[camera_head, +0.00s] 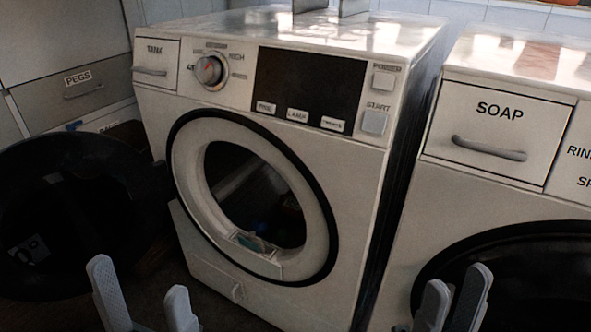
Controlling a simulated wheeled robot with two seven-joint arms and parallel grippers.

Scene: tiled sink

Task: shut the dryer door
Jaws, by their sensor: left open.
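The white dryer (160,108) stands in the middle, with a TANK drawer, a dial, a dark display and POWER and START buttons. Its round dark door (85,185) is swung wide open to the left, hinged at the left side of the opening. The round drum opening (310,215) is uncovered and dark inside. My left gripper (140,285) is open and empty at the bottom left, in front of the door's lower right side. My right gripper (458,285) is at the bottom right, its fingers apart with nothing seen between them. Neither visibly touches the door.
A second white machine with a SOAP drawer (486,140) and a dark round door (520,275) stands at the right. A PEGS drawer (80,85) is behind the open door. Two grey upright pieces (352,6) show on the dryer's top.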

